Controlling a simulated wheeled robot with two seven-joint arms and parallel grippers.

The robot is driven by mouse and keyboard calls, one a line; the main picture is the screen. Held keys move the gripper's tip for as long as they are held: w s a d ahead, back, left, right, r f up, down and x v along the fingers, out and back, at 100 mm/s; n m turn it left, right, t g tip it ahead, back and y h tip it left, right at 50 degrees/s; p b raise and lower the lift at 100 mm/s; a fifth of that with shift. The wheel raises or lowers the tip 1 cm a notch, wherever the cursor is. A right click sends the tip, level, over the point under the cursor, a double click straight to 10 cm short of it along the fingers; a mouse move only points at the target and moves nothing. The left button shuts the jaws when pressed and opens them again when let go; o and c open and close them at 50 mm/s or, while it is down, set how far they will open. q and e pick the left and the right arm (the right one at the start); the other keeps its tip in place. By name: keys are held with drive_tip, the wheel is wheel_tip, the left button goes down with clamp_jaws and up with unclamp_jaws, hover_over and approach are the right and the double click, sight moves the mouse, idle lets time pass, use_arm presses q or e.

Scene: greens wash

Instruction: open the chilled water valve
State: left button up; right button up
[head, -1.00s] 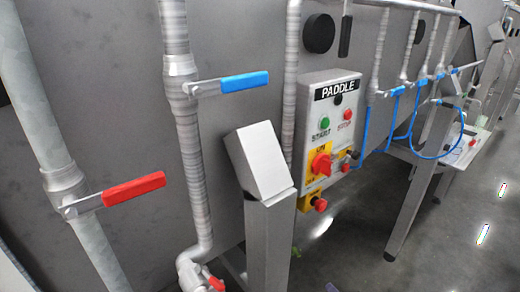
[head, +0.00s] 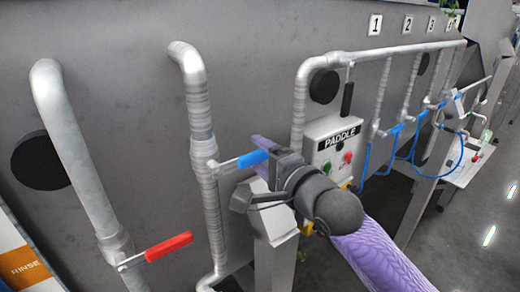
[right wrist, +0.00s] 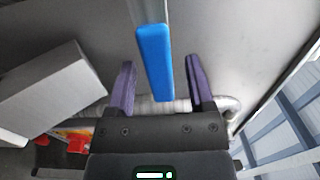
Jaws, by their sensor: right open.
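The blue valve handle (head: 252,158) sticks out sideways to the right from the middle vertical pipe (head: 203,125) in the head view. My right gripper (head: 262,160) is at this handle, its dark body covering the area just right of it. In the right wrist view the blue handle (right wrist: 154,62) runs between the two purple fingers of the open gripper (right wrist: 160,88), with a gap on each side. The fingers are not closed on it. A red valve handle (head: 168,246) is on the left pipe, also pointing right. My left gripper is not in view.
The PADDLE control box (head: 340,142) stands just behind and right of my right gripper. A sloped grey metal post top (right wrist: 45,92) is close on the left in the right wrist view. Blue hoses (head: 410,145) hang further right.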

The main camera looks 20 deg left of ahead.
drive_tip(key=shift+w+a, duration=0.2)
drive_tip(key=shift+a, duration=0.05)
clamp_jaws()
idle(1.4)
